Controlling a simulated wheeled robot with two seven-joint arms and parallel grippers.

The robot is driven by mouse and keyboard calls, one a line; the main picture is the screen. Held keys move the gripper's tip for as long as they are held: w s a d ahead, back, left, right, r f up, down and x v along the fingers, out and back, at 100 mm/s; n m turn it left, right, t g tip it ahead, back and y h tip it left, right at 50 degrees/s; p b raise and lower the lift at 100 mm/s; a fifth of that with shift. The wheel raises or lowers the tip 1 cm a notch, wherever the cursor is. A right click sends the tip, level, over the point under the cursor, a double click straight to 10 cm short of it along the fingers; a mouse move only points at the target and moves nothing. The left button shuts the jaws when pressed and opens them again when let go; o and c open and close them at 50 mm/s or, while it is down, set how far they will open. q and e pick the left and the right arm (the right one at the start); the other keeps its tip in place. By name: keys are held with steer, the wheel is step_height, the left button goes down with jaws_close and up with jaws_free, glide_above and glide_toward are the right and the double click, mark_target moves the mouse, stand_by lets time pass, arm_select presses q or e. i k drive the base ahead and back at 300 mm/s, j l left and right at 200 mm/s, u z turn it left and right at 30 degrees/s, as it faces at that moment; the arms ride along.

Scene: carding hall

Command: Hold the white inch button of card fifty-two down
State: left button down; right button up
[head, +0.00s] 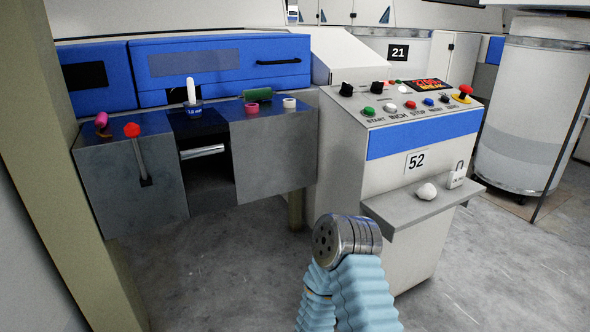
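Nothing touches or covers the white button. Whether it is pressed cannot be told. A metal joint of my arm with light blue sleeves shows at bottom centre, in front of and below the console. Neither gripper is in view.
Beside the buttons are black knobs (379,87), a blue button (428,101) and a red mushroom button (465,92). A shelf (402,208) juts from the console, bearing a white lump (427,191) and a padlock (456,176). A red-knobbed lever (132,130) is left; a tall can (521,120) right.

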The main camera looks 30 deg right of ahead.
mark_target(391, 107)
steer(key=z, duration=1.65)
